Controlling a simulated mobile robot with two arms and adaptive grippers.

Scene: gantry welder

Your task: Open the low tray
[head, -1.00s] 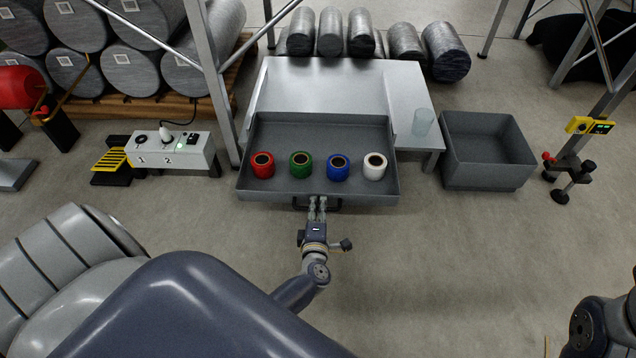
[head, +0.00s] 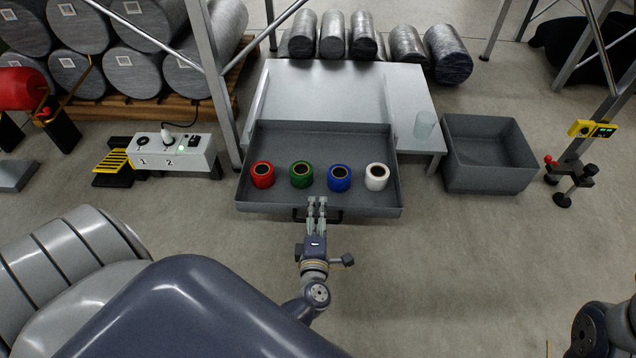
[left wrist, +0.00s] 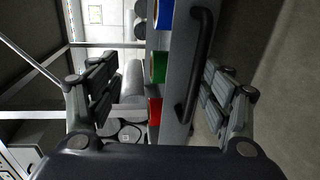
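The low tray (head: 240,195) is a grey, shallow open drawer, pulled out from under the metal table. It holds a row of red (head: 262,176), green (head: 301,175), blue (head: 339,179) and white (head: 376,177) spools. A dark bar handle (head: 334,216) is on its front wall; the handle also shows in the left wrist view (left wrist: 202,62). My left gripper (head: 316,202) is at the handle. My right gripper is out of view.
The table (head: 415,95) behind bears a clear cup (head: 424,124). A grey bin (head: 492,182) stands right of the tray. A white control box (head: 172,155) and yellow pedal (head: 114,160) are at left. The floor in front of the tray is clear around my left arm.

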